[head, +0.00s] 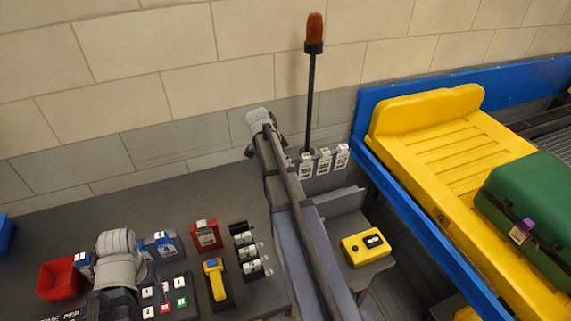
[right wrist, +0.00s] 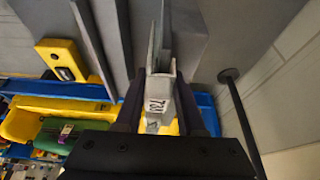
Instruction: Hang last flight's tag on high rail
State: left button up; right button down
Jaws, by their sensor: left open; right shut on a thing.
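My right gripper (right wrist: 157,85) is shut on a white luggage tag (right wrist: 157,108) with dark letters, in the right wrist view. Narrow grey strips stand just beyond the tag; I cannot tell whether it touches them. In the head view, three white tags (head: 325,161) hang in a row by the beacon pole, right of a long dark bar (head: 301,215). The grey and black part at the bar's far end looks like my right wrist; its fingertips are hidden there. My left gripper (head: 117,290) is open over the desk at the lower left, its fingertips mostly hidden by the wrist.
The orange-topped beacon pole (head: 311,95) rises by the wall. A yellow box (head: 366,248) sits right of the bar. A yellow tray (head: 420,150) bears a green suitcase (head: 535,205). The desk holds a red bin (head: 60,280), a yellow scanner (head: 216,282) and a black tag rack (head: 240,229).

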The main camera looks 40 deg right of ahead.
jog(key=shift+f, duration=0.1)
jog(key=shift+c, duration=2.2)
grip_release()
jog(key=p+v, duration=0.6)
jog(key=shift+a+r, duration=0.1)
jog(key=shift+r, duration=0.25)
jog(key=shift+w+a+r+p, duration=0.15)
jog(key=shift+a+r+p, duration=0.15)
jog(key=shift+r+p, duration=0.25)
jog(key=shift+f, duration=0.1)
